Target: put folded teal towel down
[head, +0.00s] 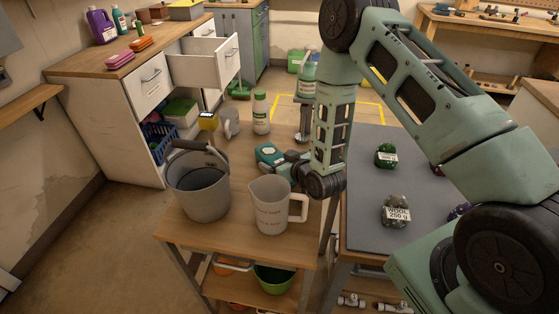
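The folded teal towel (266,153) is in the head view near the middle, with a pale patch on its top. It is over the wooden table, behind the white measuring jug. My gripper (281,162) points left and appears shut on the towel's right end. The fingers are small and partly hidden, and I cannot tell whether the towel's underside touches the table.
A grey bucket (198,185) and the measuring jug (270,208) stand at the front of the wooden table (230,232). A grey mat (372,222) with labelled bags lies right.

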